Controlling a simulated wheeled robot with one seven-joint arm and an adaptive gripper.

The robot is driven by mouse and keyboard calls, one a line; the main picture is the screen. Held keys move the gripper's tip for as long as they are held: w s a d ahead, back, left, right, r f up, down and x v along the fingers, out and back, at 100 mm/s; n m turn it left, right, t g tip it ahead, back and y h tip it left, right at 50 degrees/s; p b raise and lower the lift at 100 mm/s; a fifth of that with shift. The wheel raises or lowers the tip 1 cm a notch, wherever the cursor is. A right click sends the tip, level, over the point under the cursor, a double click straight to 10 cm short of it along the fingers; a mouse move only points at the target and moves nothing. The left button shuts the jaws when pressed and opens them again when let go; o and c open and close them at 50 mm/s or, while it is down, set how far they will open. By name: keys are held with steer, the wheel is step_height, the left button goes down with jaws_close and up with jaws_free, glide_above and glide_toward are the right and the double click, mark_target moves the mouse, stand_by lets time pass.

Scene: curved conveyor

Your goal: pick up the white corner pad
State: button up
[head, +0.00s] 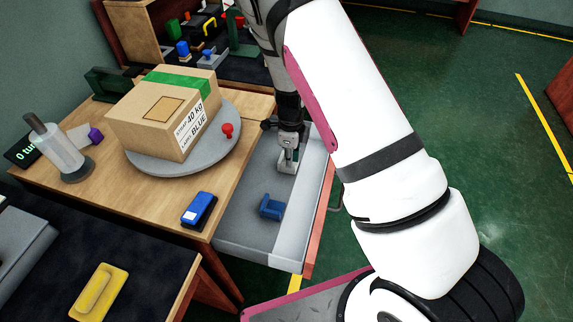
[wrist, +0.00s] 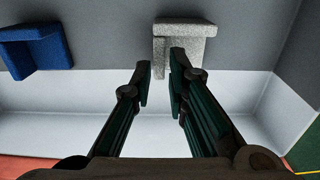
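The white corner pad (wrist: 190,29) is a speckled, off-white L-shaped piece on the grey drawer floor, at the top middle of the wrist view. One of its legs points down the picture. My gripper (wrist: 161,72) is open, with the two dark fingertips apart and that leg showing between them. I cannot tell whether either finger touches the pad. In the head view my gripper (head: 288,160) points down into the open drawer (head: 249,237), near its far end. There the pad is largely hidden by the gripper.
A blue corner pad (head: 271,207) lies in the drawer nearer the front; it also shows in the wrist view (wrist: 36,48). Drawer walls stand close around my gripper. A carton (head: 150,125) sits on a round turntable (head: 150,168) to the left. A blue stapler-like object (head: 199,209) lies on the table.

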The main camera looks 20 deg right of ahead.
step_height(320, 180, down, 4)
steer(key=shift+r, duration=0.2)
jaws_close()
steer(key=shift+r, duration=0.1)
